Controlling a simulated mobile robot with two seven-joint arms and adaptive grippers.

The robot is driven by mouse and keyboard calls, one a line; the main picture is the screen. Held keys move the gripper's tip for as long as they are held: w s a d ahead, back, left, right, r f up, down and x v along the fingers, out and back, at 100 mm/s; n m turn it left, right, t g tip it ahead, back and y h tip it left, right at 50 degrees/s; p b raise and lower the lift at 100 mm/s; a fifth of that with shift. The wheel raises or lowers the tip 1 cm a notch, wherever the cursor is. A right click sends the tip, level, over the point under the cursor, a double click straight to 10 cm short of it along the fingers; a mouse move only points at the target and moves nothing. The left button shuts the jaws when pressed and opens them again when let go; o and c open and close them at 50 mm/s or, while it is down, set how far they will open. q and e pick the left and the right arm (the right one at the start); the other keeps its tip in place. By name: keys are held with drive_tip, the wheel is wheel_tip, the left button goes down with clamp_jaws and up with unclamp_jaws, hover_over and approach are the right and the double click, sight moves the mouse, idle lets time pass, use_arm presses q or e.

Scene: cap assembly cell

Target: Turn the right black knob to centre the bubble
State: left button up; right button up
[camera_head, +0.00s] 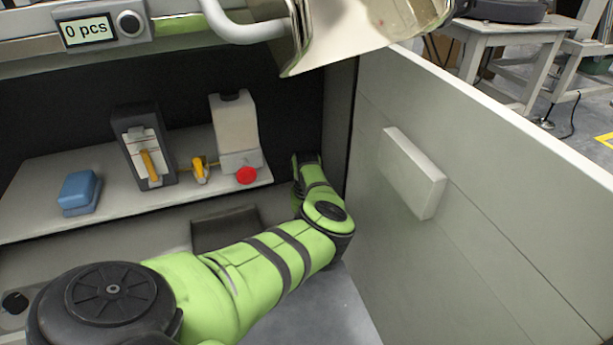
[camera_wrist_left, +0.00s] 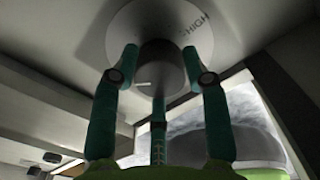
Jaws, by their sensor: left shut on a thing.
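In the left wrist view a dark, rounded knob (camera_wrist_left: 161,66) sits under a pale round disc (camera_wrist_left: 122,32) marked "HIGH". My left gripper (camera_wrist_left: 160,60) has green fingers on both sides of this knob and a third finger below it; it is shut on the knob. In the head view my green arm reaches from the bottom left toward the back corner, and its gripper cannot be made out. Another black knob (camera_head: 15,302) shows at the lower left edge, partly cut off. I cannot tell which is the right knob. No bubble is visible. My right gripper is not in view.
A light side wall (camera_head: 480,190) bounds the right. A display (camera_head: 85,31) reads "0 pcs".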

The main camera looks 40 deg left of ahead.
use_arm(q)
drive_tip(key=o, duration=1.2)
drive_tip(key=shift+f, duration=0.1)
wheel_tip(320, 180, up, 12)
drive_tip(key=shift+r, duration=0.1)
drive_tip(key=shift+s, duration=0.1)
